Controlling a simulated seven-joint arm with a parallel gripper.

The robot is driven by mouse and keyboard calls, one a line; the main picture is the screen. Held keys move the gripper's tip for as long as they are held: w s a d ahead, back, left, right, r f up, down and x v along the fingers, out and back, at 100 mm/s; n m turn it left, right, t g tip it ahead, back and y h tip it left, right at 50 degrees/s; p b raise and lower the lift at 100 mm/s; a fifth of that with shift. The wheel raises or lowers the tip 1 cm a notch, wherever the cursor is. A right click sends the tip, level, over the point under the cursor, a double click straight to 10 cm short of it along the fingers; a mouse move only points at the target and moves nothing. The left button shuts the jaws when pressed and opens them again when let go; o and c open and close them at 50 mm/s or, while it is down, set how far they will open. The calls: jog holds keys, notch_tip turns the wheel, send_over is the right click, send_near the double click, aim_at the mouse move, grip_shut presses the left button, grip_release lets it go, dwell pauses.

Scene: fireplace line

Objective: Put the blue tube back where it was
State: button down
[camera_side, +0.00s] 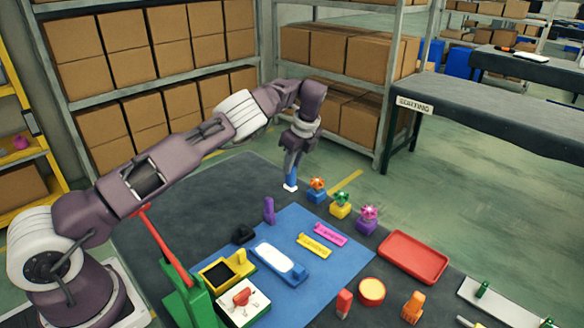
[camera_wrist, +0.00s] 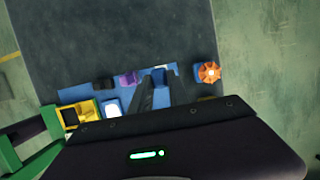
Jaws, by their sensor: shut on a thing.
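The blue tube (camera_side: 290,175) is upright at the back of the dark table, under my wrist. My gripper (camera_side: 293,158) points down and is shut on its upper part. A small white patch (camera_side: 290,188) shows at the tube's foot; I cannot tell whether it is a base or a mark, or whether the tube touches it. In the wrist view the tube (camera_wrist: 158,76) shows as a blue end between the dark fingers (camera_wrist: 160,92), partly hidden by them.
A blue block with an orange spiky top (camera_side: 316,188) stands close to the right, then similar yellow (camera_side: 341,207) and purple (camera_side: 367,218) ones. A purple tube (camera_side: 268,210) stands nearer. A blue mat (camera_side: 335,262) and red tray (camera_side: 413,257) lie in front. Dark table (camera_side: 215,190) is clear leftwards.

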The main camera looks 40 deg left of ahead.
aim_at(294, 183)
jog(key=shift+f, duration=0.1)
notch_tip(294, 183, down, 7)
jog(key=shift+f, duration=0.15)
dwell(0.3)
jog(key=shift+f, duration=0.65)
dwell(0.3)
jog(key=c, duration=1.6)
grip_release()
jog(key=o, duration=0.6)
jog(key=c, duration=0.3)
jog(key=shift+c, duration=0.2)
